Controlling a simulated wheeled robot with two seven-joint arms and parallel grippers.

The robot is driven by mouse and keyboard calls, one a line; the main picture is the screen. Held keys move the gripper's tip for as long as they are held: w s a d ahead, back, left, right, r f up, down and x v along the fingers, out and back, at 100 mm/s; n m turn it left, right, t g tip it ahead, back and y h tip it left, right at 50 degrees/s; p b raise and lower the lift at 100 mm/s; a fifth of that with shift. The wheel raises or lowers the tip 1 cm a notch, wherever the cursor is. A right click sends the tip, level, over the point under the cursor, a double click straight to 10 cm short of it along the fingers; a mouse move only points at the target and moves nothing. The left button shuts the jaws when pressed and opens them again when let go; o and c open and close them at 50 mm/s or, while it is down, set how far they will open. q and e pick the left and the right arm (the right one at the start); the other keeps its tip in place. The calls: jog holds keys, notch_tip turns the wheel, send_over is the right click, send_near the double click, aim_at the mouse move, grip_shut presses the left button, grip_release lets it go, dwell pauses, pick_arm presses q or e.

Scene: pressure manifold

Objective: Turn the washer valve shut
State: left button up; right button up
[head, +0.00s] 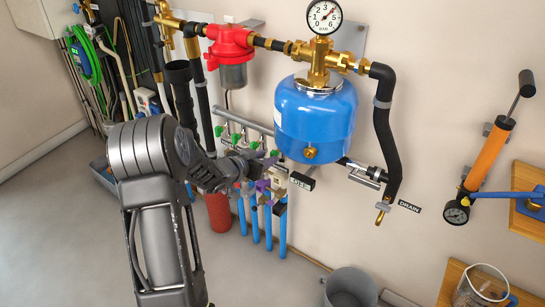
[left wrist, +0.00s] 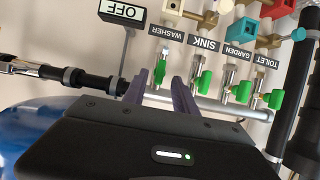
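The washer valve (left wrist: 160,72) sits under its upside-down WASHER label in the left wrist view. Its green handle shows in the gap between the purple fingers of my left gripper (left wrist: 160,95). The fingers are apart, one on each side of the handle; I cannot tell if either touches it. In the head view my left gripper (head: 268,189) is at the lower right end of the manifold (head: 245,122), and it and its arm hide part of the pipes. My right gripper is not in view.
Green sink (left wrist: 203,85), garden (left wrist: 243,92) and toilet (left wrist: 275,98) valves stand close alongside. A blue tank (head: 316,118) hangs just right of the manifold, with a black drain hose (head: 387,140) beyond. A grey bucket (head: 350,287) is below. Open floor lies at lower left.

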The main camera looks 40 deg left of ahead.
pick_arm(q)
jog(key=x, duration=0.4)
jog(key=shift+w, duration=0.1)
jog(key=shift+c, duration=0.5)
grip_shut()
